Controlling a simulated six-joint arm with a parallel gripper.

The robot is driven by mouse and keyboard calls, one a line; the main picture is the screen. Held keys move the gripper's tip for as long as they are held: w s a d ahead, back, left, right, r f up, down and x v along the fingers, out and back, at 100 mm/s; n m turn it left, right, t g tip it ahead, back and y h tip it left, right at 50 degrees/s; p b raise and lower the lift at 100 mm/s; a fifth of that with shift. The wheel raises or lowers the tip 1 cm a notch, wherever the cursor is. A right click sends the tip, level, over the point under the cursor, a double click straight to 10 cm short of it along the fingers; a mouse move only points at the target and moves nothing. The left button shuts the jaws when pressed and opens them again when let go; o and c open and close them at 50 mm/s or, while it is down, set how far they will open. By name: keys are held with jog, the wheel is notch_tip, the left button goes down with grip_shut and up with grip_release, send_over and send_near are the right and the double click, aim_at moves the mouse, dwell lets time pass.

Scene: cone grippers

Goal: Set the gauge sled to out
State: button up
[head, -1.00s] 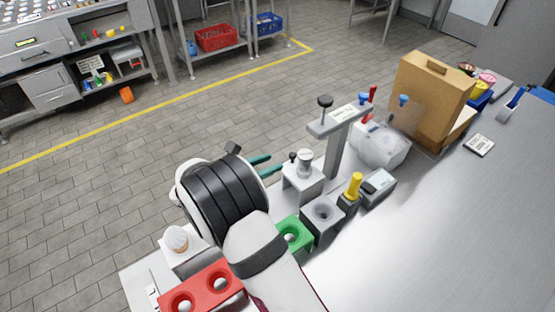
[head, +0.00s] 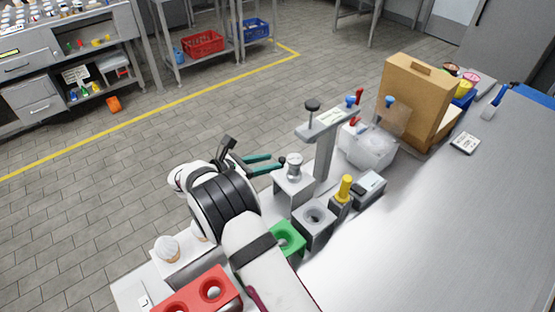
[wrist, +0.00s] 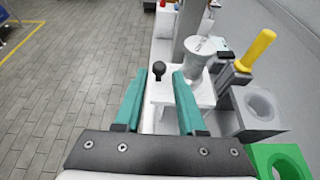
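My gripper (head: 276,162) is open, its two teal fingers reaching toward a white block (head: 290,187) with a metal cylinder (head: 294,168) on top. In the wrist view, a black ball knob (wrist: 159,69) shows between and just beyond the fingertips (wrist: 159,77), left of the cylinder (wrist: 198,55). The fingers do not visibly grip it. I take this knobbed block to be the gauge sled's station; no label or "out" mark is readable. Behind it, a grey post carries a crossbar (head: 328,122) with another black knob (head: 312,105) above its left end.
A grey socket block (head: 315,222), a yellow-handled tool (head: 345,188) and a green holder (head: 287,240) stand right of the gripper. A red two-hole holder (head: 200,292) is in front. A cardboard box (head: 415,98) stands farther back.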

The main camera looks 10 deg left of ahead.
aim_at(281, 160)
jog(key=shift+x, duration=2)
grip_shut()
